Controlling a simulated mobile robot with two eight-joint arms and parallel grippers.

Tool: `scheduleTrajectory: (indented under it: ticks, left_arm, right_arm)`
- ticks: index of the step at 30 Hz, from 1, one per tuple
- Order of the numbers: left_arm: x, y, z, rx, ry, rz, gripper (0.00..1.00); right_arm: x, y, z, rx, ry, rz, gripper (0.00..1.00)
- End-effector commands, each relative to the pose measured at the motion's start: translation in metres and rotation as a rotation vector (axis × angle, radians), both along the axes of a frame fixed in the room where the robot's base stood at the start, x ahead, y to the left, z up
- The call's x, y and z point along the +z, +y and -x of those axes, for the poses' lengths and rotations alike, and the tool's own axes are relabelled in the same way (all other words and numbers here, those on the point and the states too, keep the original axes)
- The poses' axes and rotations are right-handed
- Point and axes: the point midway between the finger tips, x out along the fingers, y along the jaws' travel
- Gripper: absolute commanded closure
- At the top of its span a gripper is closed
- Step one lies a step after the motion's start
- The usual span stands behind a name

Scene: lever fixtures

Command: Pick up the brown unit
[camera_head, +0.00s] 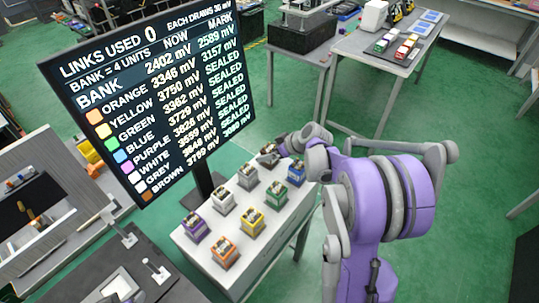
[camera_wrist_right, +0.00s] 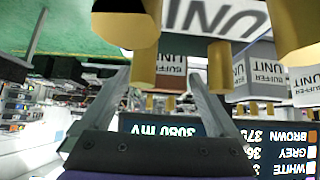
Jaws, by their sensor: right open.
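The brown unit, a small box marked "BUFFER UNIT", appears upside down in the right wrist view (camera_wrist_right: 172,72), beyond and between the two grey fingers. In the wrist view my right gripper (camera_wrist_right: 163,100) is open. I cannot tell how far the unit is from the fingers. My left gripper is not in view.
Close by stand the grey unit (camera_head: 248,178), blue unit (camera_head: 297,174) and green unit (camera_head: 275,198). White (camera_head: 223,204), yellow (camera_head: 252,224), purple (camera_head: 196,229) and orange (camera_head: 225,255) units stand nearer. A large screen (camera_head: 155,95) rises behind the table.

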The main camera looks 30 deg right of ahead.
Motion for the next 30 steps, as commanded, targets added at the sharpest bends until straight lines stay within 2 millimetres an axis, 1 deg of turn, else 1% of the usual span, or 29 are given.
scheduleTrajectory:
  ticks: [7, 8, 9, 11, 12, 17, 21, 23, 24, 30]
  left_arm:
    - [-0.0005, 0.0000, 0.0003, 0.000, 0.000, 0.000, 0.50]
    - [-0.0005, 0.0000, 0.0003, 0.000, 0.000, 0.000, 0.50]
    - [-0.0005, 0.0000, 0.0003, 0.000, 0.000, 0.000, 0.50]
    - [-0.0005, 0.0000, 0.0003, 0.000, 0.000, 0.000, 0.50]
    - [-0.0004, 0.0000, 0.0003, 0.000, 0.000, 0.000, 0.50]
    - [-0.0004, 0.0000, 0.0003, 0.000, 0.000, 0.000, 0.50]
    - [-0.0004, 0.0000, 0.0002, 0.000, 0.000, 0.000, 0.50]
    - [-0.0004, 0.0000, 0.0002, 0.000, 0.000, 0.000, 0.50]
    - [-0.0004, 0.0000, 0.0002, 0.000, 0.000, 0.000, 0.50]
    - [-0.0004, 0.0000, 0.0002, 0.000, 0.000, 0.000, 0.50]
  right_arm:
    - [-0.0028, 0.0010, -0.0013, 0.000, 0.001, 0.000, 0.05]
    - [-0.0028, 0.0010, -0.0013, 0.000, 0.001, 0.000, 0.07]
    - [-0.0028, 0.0009, -0.0012, 0.000, 0.001, 0.000, 0.14]
    - [-0.0026, 0.0008, -0.0013, 0.000, 0.000, 0.000, 0.25]
    - [-0.0026, 0.0008, -0.0013, 0.000, 0.000, 0.000, 0.32]
    - [-0.0025, 0.0007, -0.0012, 0.000, 0.000, 0.000, 0.61]
    - [-0.0025, 0.0007, -0.0012, 0.000, 0.000, 0.000, 0.86]
    - [-0.0024, 0.0007, -0.0012, 0.000, 0.000, 0.000, 0.97]
    - [-0.0024, 0.0007, -0.0012, 0.000, 0.000, 0.000, 1.00]
    - [-0.0019, 0.0008, -0.0013, 0.000, 0.000, 0.000, 1.00]
